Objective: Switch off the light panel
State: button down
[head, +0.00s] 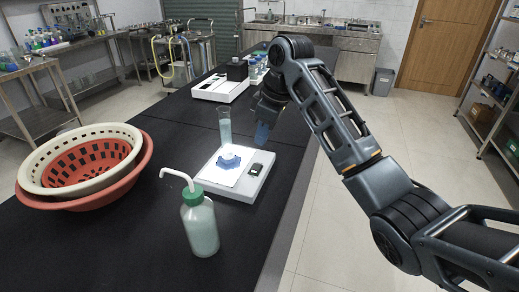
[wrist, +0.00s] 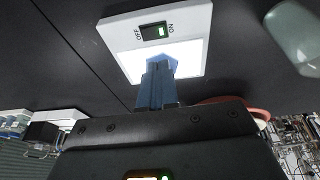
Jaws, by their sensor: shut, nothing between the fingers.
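The light panel (head: 210,178) is a flat white box on the black bench, with a brightly lit face. It also shows in the wrist view (wrist: 196,22).
A green-capped wash bottle (head: 200,222) stands in front of the panel. A clear cylinder (head: 225,126) stands just behind it. Nested cream and red baskets (head: 142,172) lie at left. A white device (head: 220,88) is farther back. The bench right of the panel is clear.

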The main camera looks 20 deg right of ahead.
jog(key=shift+v, duration=2.1)
jog(key=shift+w+d+f+b, duration=0.1)
jog(key=shift+b, duration=0.5)
jog(key=b, duration=0.2)
jog(key=w+b, duration=0.1)
jog(key=b, duration=0.2)
jog(key=shift+d, duration=0.25)
jog(key=shift+b, duration=0.55)
jog(key=shift+r, duration=0.4)
